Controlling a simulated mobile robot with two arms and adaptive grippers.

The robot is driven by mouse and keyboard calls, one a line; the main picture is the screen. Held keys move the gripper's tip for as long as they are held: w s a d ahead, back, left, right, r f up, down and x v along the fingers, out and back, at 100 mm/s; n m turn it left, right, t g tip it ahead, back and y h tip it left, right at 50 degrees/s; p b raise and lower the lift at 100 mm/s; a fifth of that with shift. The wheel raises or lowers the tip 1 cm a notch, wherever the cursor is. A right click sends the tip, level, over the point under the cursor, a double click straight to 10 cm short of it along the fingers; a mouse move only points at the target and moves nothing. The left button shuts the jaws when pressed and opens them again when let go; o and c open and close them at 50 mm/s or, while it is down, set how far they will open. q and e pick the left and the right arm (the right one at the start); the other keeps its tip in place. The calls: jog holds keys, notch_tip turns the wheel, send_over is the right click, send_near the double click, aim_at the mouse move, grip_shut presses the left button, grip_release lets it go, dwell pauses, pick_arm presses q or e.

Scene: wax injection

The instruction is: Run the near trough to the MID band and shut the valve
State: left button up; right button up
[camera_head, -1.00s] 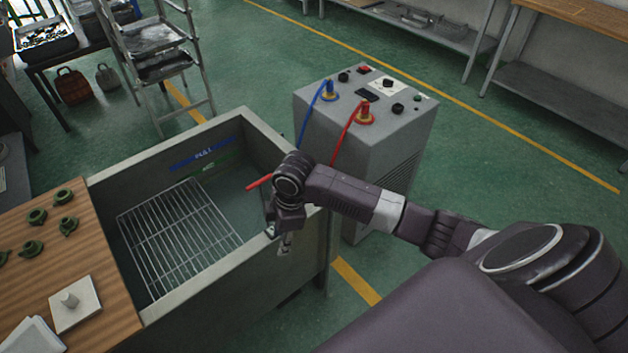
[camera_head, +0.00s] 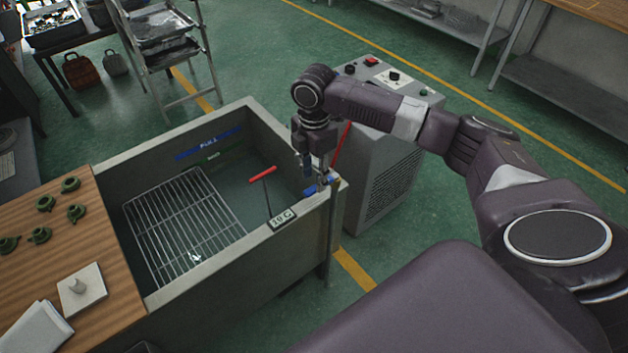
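The near trough (camera_head: 235,270) is an open grey tank with a wire rack (camera_head: 185,228) inside. A blue FULL band (camera_head: 208,143) and a green band below it (camera_head: 213,155), its lettering hard to read, mark the inner far wall. A red handle (camera_head: 262,174) on a thin rod stands at the right wall, above a small plate reading about 18 C (camera_head: 283,218). A blue lever-like part (camera_head: 316,189) sits on the right rim. My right gripper (camera_head: 318,180) points down right at this blue part; its finger gap is unclear. My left gripper is out of view.
A grey machine (camera_head: 385,165) with a red hose stands behind my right arm. A wooden top (camera_head: 115,250) with several green pieces and a white block (camera_head: 80,287) adjoins the trough's left. A metal rack cart (camera_head: 165,60) stands behind. Green floor is open at right.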

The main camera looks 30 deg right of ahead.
jog(key=shift+f, duration=1.5)
grip_shut()
